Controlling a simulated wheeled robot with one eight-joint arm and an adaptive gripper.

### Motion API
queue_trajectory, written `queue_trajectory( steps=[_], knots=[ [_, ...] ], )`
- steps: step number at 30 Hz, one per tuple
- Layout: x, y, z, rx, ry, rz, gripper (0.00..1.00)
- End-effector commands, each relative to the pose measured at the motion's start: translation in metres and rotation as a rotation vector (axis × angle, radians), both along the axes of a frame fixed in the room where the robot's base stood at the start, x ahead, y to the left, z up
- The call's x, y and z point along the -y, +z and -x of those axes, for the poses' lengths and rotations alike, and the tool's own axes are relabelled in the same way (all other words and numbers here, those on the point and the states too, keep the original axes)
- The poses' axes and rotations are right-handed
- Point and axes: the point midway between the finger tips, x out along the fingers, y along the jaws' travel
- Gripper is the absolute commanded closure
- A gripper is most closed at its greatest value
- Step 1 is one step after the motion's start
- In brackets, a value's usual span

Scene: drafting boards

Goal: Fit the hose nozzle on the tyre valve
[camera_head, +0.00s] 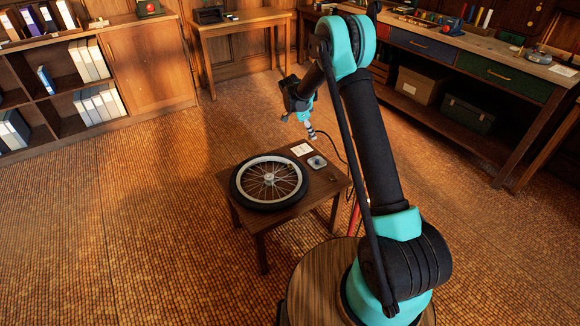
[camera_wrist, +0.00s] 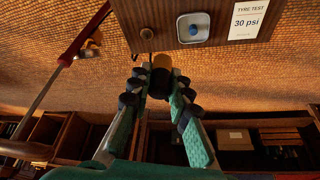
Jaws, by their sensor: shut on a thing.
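My gripper (camera_head: 303,112) is above the far right edge of the small wooden table (camera_head: 254,224), shut on the hose nozzle (camera_head: 311,131), a pale and dark banded piece. The nozzle hangs below the fingers, in the air. In the wrist view my gripper (camera_wrist: 160,80) has its two fingers around the dark nozzle (camera_wrist: 161,62). The wheel with its black tyre (camera_head: 242,199) lies flat on the table, left of and apart from the nozzle. The tyre valve is too small to make out. A dark hose (camera_head: 343,155) runs down beside the table.
A small metal dish with a blue piece (camera_head: 317,162) and a white card (camera_head: 301,149) lie on the table's right side. The card reads "TYRE TEST 30 psi" in the wrist view (camera_wrist: 247,20). A red pump (camera_head: 355,217) stands right of the table. Open floor lies left.

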Motion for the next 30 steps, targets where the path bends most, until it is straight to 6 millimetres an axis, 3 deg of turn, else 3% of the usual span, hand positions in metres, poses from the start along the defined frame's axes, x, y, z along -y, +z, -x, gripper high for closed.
queue_trajectory(
  steps=[30],
  knots=[
    [-0.074,0.000,-0.006,0.000,0.001,0.000,1.00]
  ],
)
